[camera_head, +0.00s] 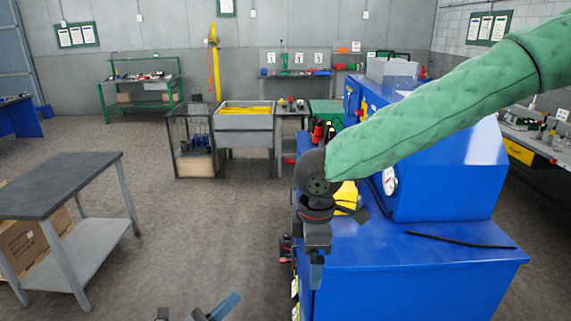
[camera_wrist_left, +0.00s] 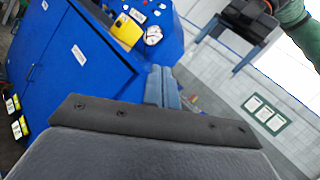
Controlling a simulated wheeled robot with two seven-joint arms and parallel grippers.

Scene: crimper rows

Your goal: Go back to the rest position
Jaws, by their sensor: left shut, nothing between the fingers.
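My left gripper (camera_head: 226,304) shows only in part at the bottom edge of the head view, over the floor left of the blue crimping machine. Its blue fingers (camera_wrist_left: 162,87) are together and empty in the left wrist view. My right arm comes in from the right in a green sleeve. Its gripper (camera_head: 316,272) hangs pointing down at the machine's left edge. I see it edge-on and cannot tell whether its fingers are open.
The blue crimping machine (camera_head: 430,275) fills the right front, with a gauge (camera_head: 390,180) and a black rod (camera_head: 460,241) on top. A grey table (camera_head: 60,180) stands at left. A grey bin (camera_head: 245,118) and benches stand behind. The floor between the table and machine is clear.

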